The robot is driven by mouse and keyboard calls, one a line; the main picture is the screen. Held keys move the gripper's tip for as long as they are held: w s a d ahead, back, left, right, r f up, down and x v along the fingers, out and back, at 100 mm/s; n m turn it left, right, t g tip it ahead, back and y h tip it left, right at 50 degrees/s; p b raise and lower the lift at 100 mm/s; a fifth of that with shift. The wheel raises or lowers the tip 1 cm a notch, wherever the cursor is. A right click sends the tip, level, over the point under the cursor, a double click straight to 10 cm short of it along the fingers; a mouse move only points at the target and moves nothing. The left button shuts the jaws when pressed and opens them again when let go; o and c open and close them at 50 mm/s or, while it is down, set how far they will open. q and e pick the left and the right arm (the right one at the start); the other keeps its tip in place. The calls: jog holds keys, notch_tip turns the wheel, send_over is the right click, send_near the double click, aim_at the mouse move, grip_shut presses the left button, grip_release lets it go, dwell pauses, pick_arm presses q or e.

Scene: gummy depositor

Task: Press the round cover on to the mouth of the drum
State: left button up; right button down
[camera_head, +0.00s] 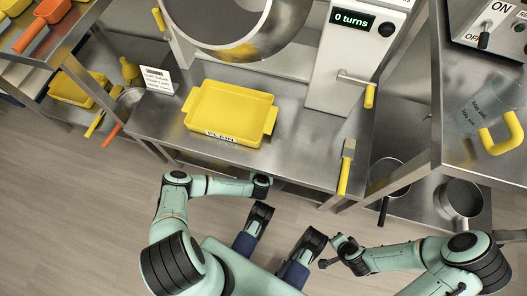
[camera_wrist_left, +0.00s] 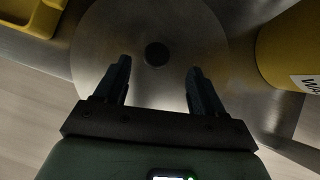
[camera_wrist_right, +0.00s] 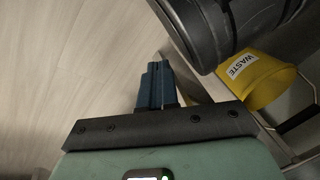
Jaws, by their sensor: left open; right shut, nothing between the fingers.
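The round cover (camera_wrist_left: 100,50) is a flat grey metal disc with a dark knob (camera_wrist_left: 156,54) at its centre, seen in the left wrist view. My left gripper (camera_wrist_left: 159,66) is open over the cover, with one finger on either side of the knob; whether the fingers touch the disc I cannot tell. In the head view the cover and left fingers are hidden below the table edge.
A crank (camera_head: 369,95) juts from the counter box (camera_head: 345,55). A yellow waste bin (camera_wrist_right: 262,80) stands below; it flanks the cover in the left wrist view (camera_wrist_left: 285,45). Pans (camera_head: 460,198) sit at right.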

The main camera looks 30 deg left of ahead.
pick_arm(q)
jog(key=b+x, duration=0.3)
jog(key=x, duration=0.2)
jog(key=shift+s+a+f, duration=0.1)
jog(key=shift+s, duration=0.15)
jog(key=shift+w+a+f, duration=0.1)
jog(key=shift+w+f, duration=0.05)
pick_arm(e)
jog(key=s+f+g, duration=0.2)
jog(key=s+f, duration=0.3)
jog(key=s, duration=0.1)
jog(key=shift+s+d, duration=0.15)
jog(key=shift+d, duration=0.3)
pick_arm(q)
grip_shut()
